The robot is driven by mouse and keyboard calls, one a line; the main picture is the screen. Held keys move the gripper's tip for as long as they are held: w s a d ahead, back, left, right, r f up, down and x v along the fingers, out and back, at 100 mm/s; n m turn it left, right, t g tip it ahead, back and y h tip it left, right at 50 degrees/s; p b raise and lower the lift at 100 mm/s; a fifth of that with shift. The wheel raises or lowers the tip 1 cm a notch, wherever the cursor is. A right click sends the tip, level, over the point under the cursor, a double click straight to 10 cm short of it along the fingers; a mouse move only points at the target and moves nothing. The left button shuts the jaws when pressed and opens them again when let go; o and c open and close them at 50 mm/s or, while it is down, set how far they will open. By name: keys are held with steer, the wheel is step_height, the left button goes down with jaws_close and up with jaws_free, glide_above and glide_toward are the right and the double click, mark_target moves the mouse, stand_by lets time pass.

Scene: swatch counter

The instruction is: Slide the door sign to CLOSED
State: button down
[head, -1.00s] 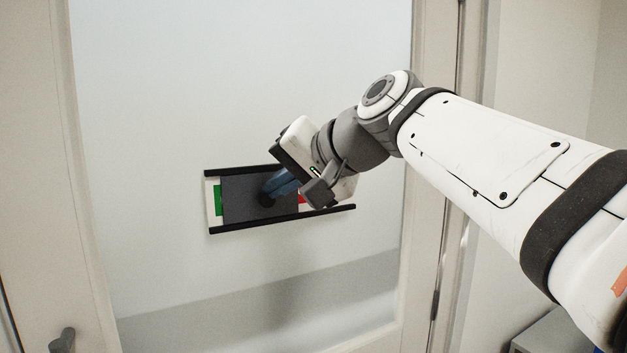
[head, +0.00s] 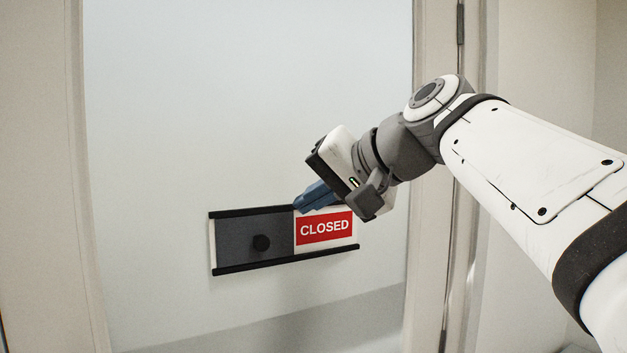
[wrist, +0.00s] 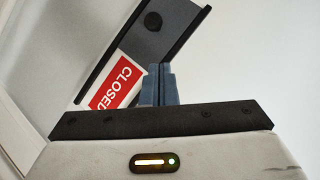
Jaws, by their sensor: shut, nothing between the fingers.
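The door sign (head: 215,245) is a flat holder with black rails on the door's glass. Its dark grey sliding panel (head: 232,236) with a round black knob (head: 261,242) covers the left part. The red CLOSED field (head: 325,228) shows on the right; no green shows. My gripper (head: 299,206) is shut and empty, its blue fingers near the sign's upper rail, above and right of the knob. In the wrist view the shut fingers (wrist: 158,84) overlap the edge of the red field (wrist: 116,85), and the knob (wrist: 153,21) stands clear of them.
The sign sits on a pale glass pane (head: 200,110) in a cream door frame (head: 75,180). A dark hinge strip (head: 460,25) runs at the right. The glass left of and above the sign is clear.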

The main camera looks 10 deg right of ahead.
steer(key=v, duration=0.6)
steer(key=shift+s+r+b, duration=0.15)
steer(key=shift+s+b, duration=0.15)
steer(key=shift+s, duration=0.05)
steer(key=shift+d, duration=0.15)
steer(key=d+f+g+h, duration=0.3)
steer(key=f+h, duration=0.1)
steer(key=f, duration=2)
steer(key=s+d+f+n+g+h, duration=0.1)
steer(key=s+f, duration=0.3)
steer(key=f, duration=0.5)
steer(key=s+d+f+n+g+h, duration=0.1)
steer(key=s+f, duration=0.4)
steer(key=f, duration=0.5)
steer(key=shift+d+g+h, duration=0.4)
steer(key=shift+d+h, duration=0.35)
steer(key=shift+h, duration=0.35)
